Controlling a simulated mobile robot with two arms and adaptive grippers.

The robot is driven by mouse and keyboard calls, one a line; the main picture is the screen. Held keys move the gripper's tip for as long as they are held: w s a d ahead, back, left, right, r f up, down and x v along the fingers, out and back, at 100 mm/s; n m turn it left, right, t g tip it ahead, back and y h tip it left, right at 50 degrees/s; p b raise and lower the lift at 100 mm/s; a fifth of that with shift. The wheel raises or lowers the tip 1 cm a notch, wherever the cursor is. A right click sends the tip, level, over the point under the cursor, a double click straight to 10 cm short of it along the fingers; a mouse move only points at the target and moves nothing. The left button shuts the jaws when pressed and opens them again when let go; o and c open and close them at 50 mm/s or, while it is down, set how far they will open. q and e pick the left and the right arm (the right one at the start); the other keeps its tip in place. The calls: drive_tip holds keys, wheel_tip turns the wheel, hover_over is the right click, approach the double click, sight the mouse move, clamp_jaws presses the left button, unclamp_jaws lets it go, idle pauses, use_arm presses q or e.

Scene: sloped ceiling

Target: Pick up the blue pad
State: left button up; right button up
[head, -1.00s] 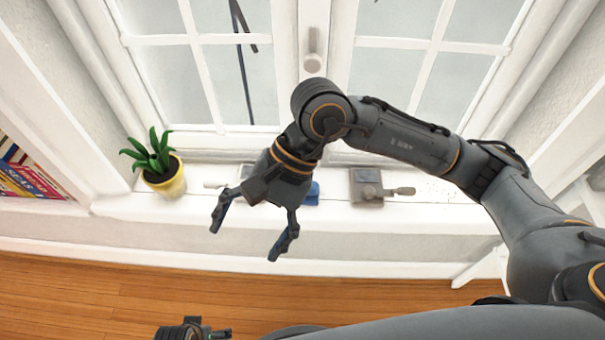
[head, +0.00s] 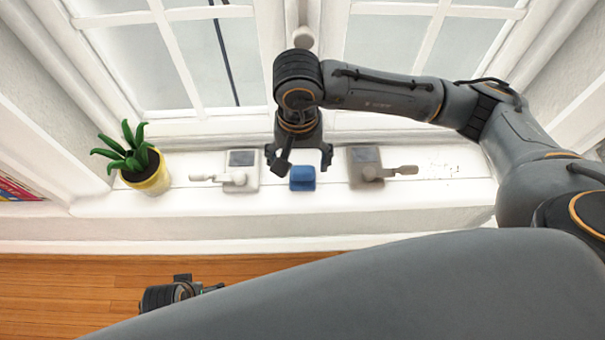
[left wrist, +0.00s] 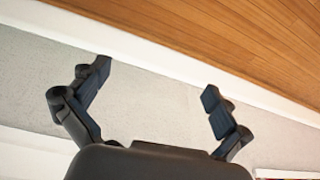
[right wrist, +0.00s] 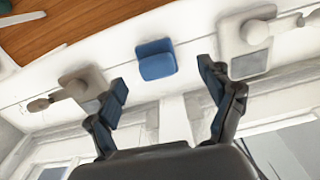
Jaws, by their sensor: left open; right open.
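The blue pad (head: 302,178) lies on the white window sill in the head view, between two handled devices. It also shows in the right wrist view (right wrist: 156,60), beyond my fingertips and roughly between them. My right gripper (head: 300,165) is open and empty, with its fingers on either side of the pad in the head view; it also shows in the right wrist view (right wrist: 165,80). No contact with the pad shows. My left gripper (left wrist: 156,80) is open and empty over a pale wall and floor in the left wrist view; in the head view its arm is low at the left.
A white handled device (head: 242,180) stands left of the pad and a grey one (head: 365,172) right of it, both close. A potted plant (head: 146,172) stands at the sill's left end. The window (head: 210,60) is behind. The sill (head: 440,208) is mostly bare at the right.

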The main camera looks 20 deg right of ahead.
sight(303, 170)
drive_tip(key=f, duration=0.2)
drive_tip(key=d+f, duration=0.1)
drive_tip(key=f, duration=0.1)
drive_tip(key=shift+w, duration=0.3)
drive_tip(key=shift+a+f, duration=0.1)
drive_tip(key=shift+f, duration=0.45)
drive_tip(key=c, duration=0.9)
use_arm(q)
drive_tip(key=shift+r, duration=0.7)
use_arm(e)
drive_tip(key=shift+c, duration=0.7)
